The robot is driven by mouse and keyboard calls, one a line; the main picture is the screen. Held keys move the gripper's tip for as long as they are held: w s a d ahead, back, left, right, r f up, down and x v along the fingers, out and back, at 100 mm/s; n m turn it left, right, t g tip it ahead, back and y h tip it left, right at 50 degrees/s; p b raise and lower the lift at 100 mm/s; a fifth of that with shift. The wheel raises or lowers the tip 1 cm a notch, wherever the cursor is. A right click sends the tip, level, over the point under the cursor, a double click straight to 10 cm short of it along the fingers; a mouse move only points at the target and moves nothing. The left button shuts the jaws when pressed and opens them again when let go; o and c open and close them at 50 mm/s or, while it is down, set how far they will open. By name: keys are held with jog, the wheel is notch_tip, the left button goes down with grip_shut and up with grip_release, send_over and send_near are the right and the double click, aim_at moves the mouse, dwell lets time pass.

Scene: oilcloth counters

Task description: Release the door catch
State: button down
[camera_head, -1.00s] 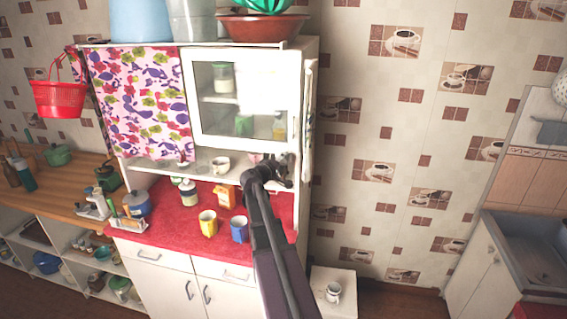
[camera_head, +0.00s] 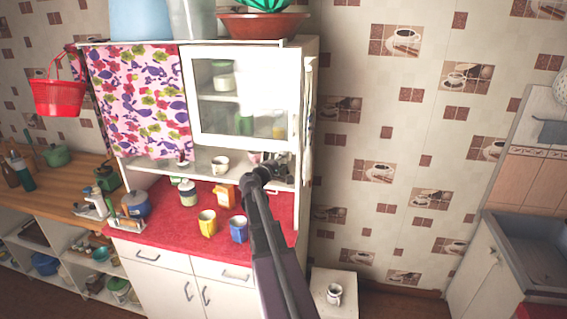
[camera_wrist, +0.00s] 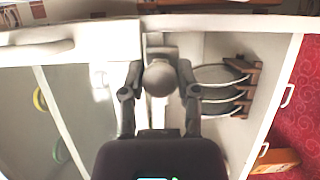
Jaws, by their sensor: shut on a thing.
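The glazed cabinet door (camera_head: 194,100) has a white frame and looks closed in the head view. My gripper (camera_head: 283,170) is just below its lower right corner. In the wrist view my gripper (camera_wrist: 160,80) has one finger on each side of a round grey-brown knob (camera_wrist: 160,77) and is shut on it. The knob sits at the door frame's edge, beside the open shelf. I cannot tell whether this knob is the door catch. The knob is hidden behind my gripper in the head view.
Plates stand in a wooden rack (camera_wrist: 243,88) on the open shelf close to my gripper. A white cup (camera_head: 220,164) is also on that shelf. Yellow (camera_head: 207,223) and blue (camera_head: 239,229) mugs stand on the red counter (camera_head: 173,233) below. A flowered curtain (camera_head: 140,100) hangs left.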

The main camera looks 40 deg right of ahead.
jog(key=shift+c, duration=1.7)
grip_release()
jog(key=v, duration=1.2)
